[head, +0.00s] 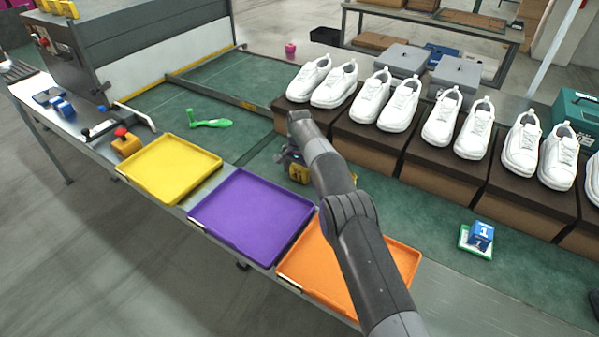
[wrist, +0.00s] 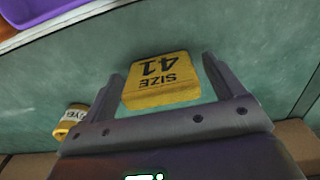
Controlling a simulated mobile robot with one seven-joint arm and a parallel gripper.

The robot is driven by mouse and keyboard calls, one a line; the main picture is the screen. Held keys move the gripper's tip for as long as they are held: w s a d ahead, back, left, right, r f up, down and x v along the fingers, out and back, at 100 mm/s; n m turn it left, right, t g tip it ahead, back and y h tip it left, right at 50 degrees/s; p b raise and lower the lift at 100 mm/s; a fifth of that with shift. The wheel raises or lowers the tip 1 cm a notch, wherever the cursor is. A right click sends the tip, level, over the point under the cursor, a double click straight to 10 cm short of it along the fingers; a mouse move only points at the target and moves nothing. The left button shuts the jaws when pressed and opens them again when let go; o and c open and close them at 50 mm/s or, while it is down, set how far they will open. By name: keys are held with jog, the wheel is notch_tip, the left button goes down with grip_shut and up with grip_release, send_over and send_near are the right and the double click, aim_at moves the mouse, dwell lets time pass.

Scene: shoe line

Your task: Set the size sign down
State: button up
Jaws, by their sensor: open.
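The size sign (wrist: 160,82) is a yellow block with "SIZE 41" in black, upside down in the wrist view. It lies between the two spread fingers of my gripper (wrist: 162,72), with a gap visible beside each finger. In the head view the sign (head: 299,173) shows as a small yellow piece on the green surface, right of the purple tray, partly behind my arm. My gripper (head: 289,156) is over it there, and its fingers are hard to make out.
Yellow (head: 172,168), purple (head: 252,215) and orange (head: 318,278) trays line the near edge. White shoes (head: 335,84) stand on brown boxes (head: 375,144) behind. A second yellow piece (wrist: 70,121) lies left of my gripper.

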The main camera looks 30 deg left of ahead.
aim_at(300, 167)
jog(key=shift+r, duration=3.95)
